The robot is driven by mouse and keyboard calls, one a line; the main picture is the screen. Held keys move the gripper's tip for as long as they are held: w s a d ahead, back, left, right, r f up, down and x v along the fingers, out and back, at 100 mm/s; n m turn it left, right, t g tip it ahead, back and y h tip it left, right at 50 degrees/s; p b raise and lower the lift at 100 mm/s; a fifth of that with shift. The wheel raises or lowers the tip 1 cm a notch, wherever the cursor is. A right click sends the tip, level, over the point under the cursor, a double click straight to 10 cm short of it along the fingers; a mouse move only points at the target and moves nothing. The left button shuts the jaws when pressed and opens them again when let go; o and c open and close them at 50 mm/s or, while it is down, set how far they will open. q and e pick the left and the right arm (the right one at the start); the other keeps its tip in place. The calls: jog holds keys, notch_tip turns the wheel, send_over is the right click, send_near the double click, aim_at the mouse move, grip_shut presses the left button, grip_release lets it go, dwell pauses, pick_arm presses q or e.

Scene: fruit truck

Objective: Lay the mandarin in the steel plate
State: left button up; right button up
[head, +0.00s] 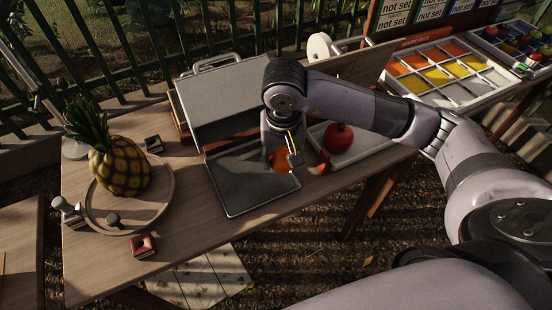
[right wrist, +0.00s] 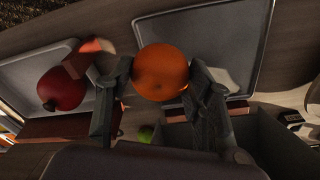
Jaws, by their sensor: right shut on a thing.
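The orange mandarin (head: 278,161) is between the fingers of my right gripper (head: 290,153), above the right part of a grey metal plate (head: 236,201). In the right wrist view the mandarin (right wrist: 161,72) sits between the two fingertips of the right gripper (right wrist: 160,88), which is shut on it. The plate (right wrist: 250,50) shows behind the mandarin and to its right. It is a flat, rimmed rectangle, and its visible surface is empty. The exact height of the mandarin above it is hard to judge. My left gripper is not in view.
A light tray (head: 372,150) with a red fruit (head: 338,137) stands right of the plate. An open case lid (head: 220,98) rises behind. A pineapple (head: 122,168) on a round wooden board (head: 150,212) stands at left. Small blocks (head: 144,246) lie near the front edge.

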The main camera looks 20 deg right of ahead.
aim_at(277, 153)
jog(key=w, duration=0.3)
jog(key=shift+a+f+p, duration=0.1)
jog(key=shift+f+p, duration=0.05)
jog(key=shift+p, duration=0.2)
jog(key=shift+f, duration=0.8)
jog(key=shift+f+p, duration=0.3)
jog(key=shift+f, duration=0.35)
notch_tip(277, 153, down, 3)
jog(key=shift+f+p, duration=0.1)
jog(key=shift+p, duration=0.5)
jog(key=shift+w+f, duration=0.15)
jog(key=shift+f, duration=0.2)
jog(key=shift+f+b, duration=0.35)
jog(key=o, duration=1.3)
jog(key=shift+r, duration=0.1)
